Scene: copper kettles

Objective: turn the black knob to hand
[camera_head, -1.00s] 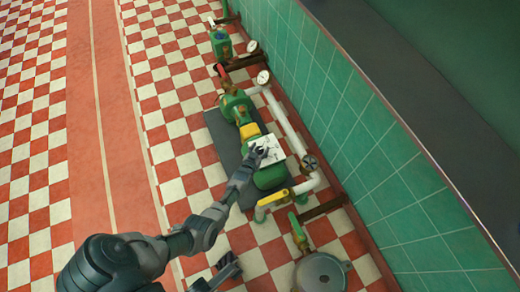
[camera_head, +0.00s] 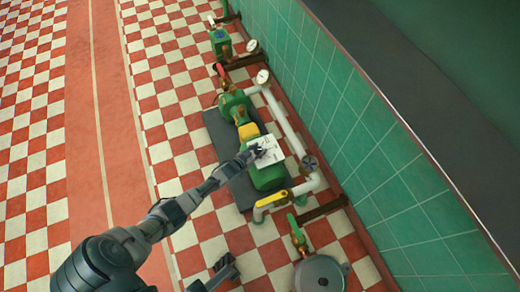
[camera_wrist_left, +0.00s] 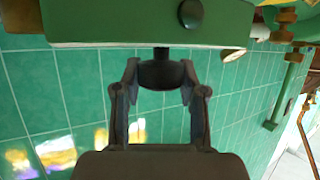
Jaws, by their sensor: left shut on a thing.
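The black knob (camera_wrist_left: 162,74) sits on a short dark stem under the edge of a green-and-white housing (camera_wrist_left: 120,22) in the left wrist view. My left gripper (camera_wrist_left: 160,88) is shut on the knob, one finger at each side. In the head view, my left gripper (camera_head: 257,152) is at the white panel (camera_head: 270,147) on the green pump unit. The gripper hides the knob there. A dark gripper-like part of mine, likely the right gripper (camera_head: 226,268), shows low in the head view, away from the pump. Its jaws are unclear.
A second black round part (camera_wrist_left: 190,12) sits on the housing close to the held knob. A grey round vessel (camera_head: 320,273) stands below. The checkered floor at left is clear.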

